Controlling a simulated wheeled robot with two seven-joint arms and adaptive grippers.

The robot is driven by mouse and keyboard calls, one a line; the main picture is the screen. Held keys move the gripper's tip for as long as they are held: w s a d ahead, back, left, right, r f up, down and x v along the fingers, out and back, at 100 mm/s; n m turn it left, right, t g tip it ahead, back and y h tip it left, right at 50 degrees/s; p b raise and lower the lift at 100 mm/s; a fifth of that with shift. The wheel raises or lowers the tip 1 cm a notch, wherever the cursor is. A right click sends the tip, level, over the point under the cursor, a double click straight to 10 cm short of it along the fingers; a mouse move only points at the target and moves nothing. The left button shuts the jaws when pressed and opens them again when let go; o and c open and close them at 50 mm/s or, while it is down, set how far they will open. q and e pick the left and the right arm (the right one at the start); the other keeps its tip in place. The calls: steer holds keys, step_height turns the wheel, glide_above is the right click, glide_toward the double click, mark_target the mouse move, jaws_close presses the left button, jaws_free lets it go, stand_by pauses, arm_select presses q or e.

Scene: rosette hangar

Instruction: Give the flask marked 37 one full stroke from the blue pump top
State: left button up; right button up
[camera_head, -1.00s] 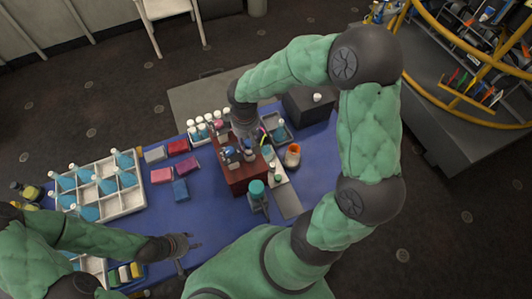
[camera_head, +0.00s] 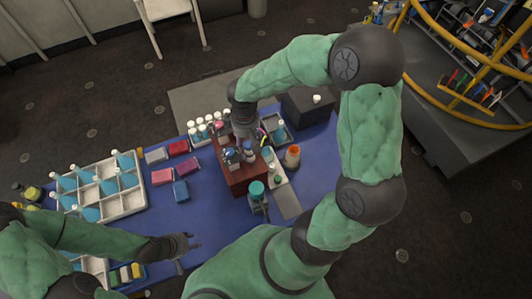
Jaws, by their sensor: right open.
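A red-brown box (camera_head: 240,182) stands on the blue table with several small pump tops on it. A blue pump top (camera_head: 248,146) is among them, partly hidden by my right gripper (camera_head: 244,136). My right gripper is open, pointing down close over the pump tops; whether it touches one I cannot tell. A flask with a teal cap (camera_head: 257,188) stands in front of the box. Several flasks of blue liquid (camera_head: 125,161) sit in a white divided crate (camera_head: 122,204) at the left. I cannot read a 37 anywhere. My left gripper (camera_head: 193,246) is low at the table's front; its fingers are too small to judge.
Red, pink, blue and grey small boxes (camera_head: 162,172) lie between crate and brown box. White-capped bottles (camera_head: 199,129) stand behind it. An orange-rimmed jar (camera_head: 292,157), a grey tray (camera_head: 276,132) and a dark box (camera_head: 310,105) are to the right.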

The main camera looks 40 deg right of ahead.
steer(key=shift+r+p, duration=2.1)
steer(key=shift+r, duration=0.9)
